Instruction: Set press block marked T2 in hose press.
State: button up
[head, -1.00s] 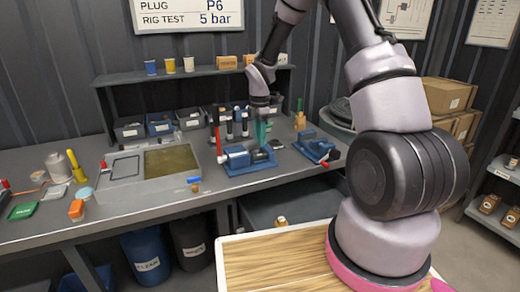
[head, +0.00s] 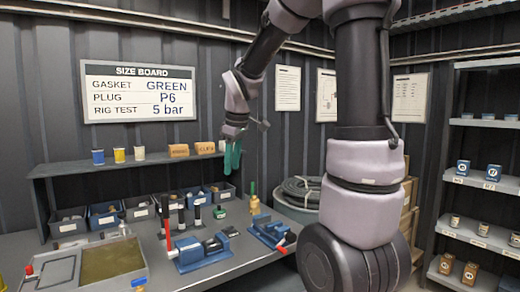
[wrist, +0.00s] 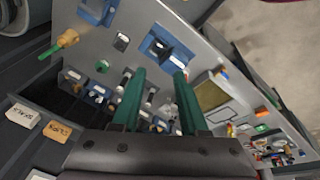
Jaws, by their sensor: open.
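A blue press with an upright red lever (head: 190,254) stands on the bench, and I take it for the hose press. It also shows in the wrist view (wrist: 182,56). A dark block-like part (head: 212,245) sits at its bed; I cannot read any mark on it. A small separate dark block (head: 230,231) lies on the bench between the press and a blue vise, also in the wrist view (wrist: 122,42). Its mark is unreadable too. My gripper (head: 232,157) has green fingers, apart and empty (wrist: 159,73), high above the bench behind the press.
The blue vise (head: 268,232) with a red handle stands right of the press. Black cylinders (head: 181,216), a brass fitting (head: 253,203) and bins (head: 103,216) stand behind. A tray (head: 112,262) is left of the press. A shelf (head: 130,163) runs along the wall.

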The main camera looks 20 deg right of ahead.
jog(key=s+d+r+m+t, duration=0.1)
jog(key=s+r+m+t, duration=0.1)
jog(key=s+m, duration=0.4)
jog(key=s+r+m+t+y, duration=0.1)
jog(key=s+r+m, duration=0.4)
jog(key=s, duration=0.6)
jog(key=shift+s+d+m+t+y, duration=0.3)
jog(key=shift+s+d+m+t, duration=0.15)
jog(key=shift+m, duration=0.45)
jog(key=shift+a+r, duration=0.1)
